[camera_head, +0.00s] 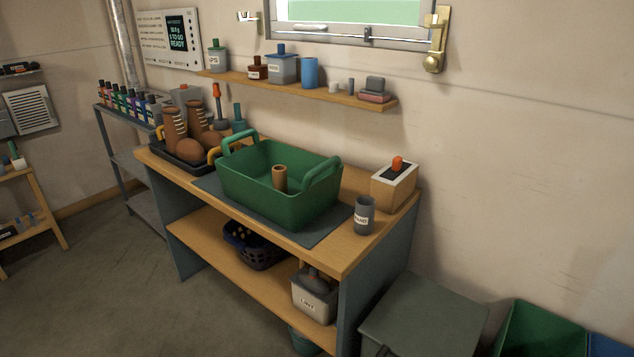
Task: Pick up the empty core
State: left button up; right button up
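A short brown tube (280,177), which looks like the empty core, stands upright inside a green two-handled basket (255,190). Its top opening shows, and its lower end is hidden by the basket's front wall. The basket sits on a dark mat (322,232) on the wooden workbench (366,245). Neither of my grippers is in view.
A grey labelled cup (364,215) and a box with an orange knob (395,185) stand right of the basket. Brown boots (178,135) in a black tray stand left. A shelf (330,93) with containers hangs above. A grey bin (425,315) stands right.

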aim_at(279, 172)
jog(key=i+j+z, duration=0.2)
jog(key=j+z, duration=0.15)
jog(key=z, duration=0.15)
jog(key=i+j+z, duration=0.15)
jog(key=j+z, duration=0.8)
jog(key=i+l, duration=0.05)
jog(key=l, duration=0.05)
